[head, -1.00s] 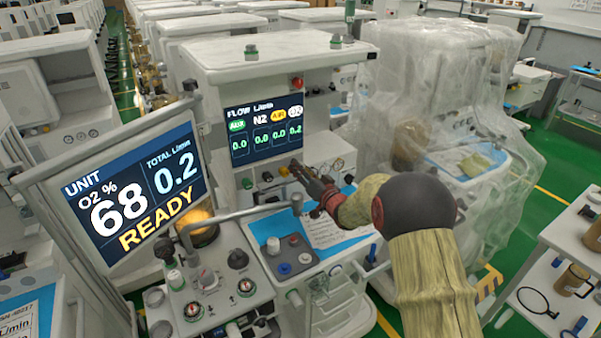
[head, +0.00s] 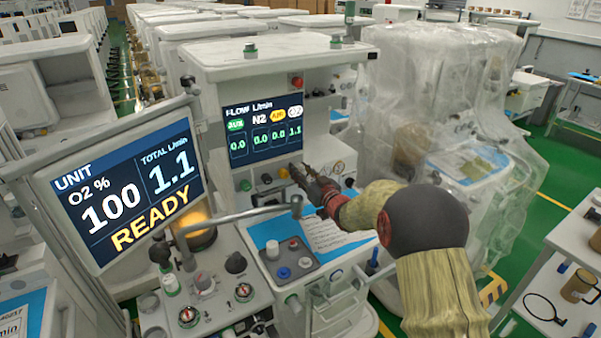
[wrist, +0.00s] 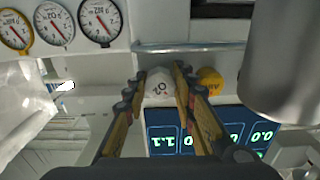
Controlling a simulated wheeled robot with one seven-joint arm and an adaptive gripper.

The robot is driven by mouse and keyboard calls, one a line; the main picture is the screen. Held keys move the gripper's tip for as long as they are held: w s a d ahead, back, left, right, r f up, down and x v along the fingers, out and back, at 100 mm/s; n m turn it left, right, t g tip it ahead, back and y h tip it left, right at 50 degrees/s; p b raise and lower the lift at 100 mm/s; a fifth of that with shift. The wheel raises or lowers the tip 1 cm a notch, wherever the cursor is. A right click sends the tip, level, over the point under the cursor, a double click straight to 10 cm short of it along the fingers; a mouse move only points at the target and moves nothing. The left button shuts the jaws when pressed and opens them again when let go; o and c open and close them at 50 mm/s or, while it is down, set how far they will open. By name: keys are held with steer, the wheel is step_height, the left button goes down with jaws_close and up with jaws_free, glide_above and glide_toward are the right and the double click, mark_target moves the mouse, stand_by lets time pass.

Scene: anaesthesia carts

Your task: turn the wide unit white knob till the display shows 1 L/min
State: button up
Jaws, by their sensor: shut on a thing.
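The white knob (wrist: 159,88), marked O2, sits between my gripper's two fingers in the wrist view. My gripper (wrist: 160,72) is shut on this knob, one finger on each side. In the head view my gripper (head: 297,170) reaches the row of knobs under the flow display and hides the white knob. The flow display (head: 264,130) reads 0.0, 0.0, 0.0 and, under O2, 1.1. The unit display (head: 125,195) shows O2 100 %, total 1.1 L/min and READY. In the wrist view the flow display (wrist: 205,132) appears upside down, also with 1.1.
A yellow knob (wrist: 209,80) is close beside my gripper's right finger in the wrist view. Several round gauges (wrist: 100,20) are at its upper left. A plastic-wrapped cart (head: 430,110) stands right of the unit. A grey bar (head: 240,216) crosses in front.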

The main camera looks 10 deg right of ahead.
steer(key=o, duration=1.2)
steer(key=shift+c, duration=0.2)
steer(key=v, duration=0.8)
steer(key=shift+r, duration=0.1)
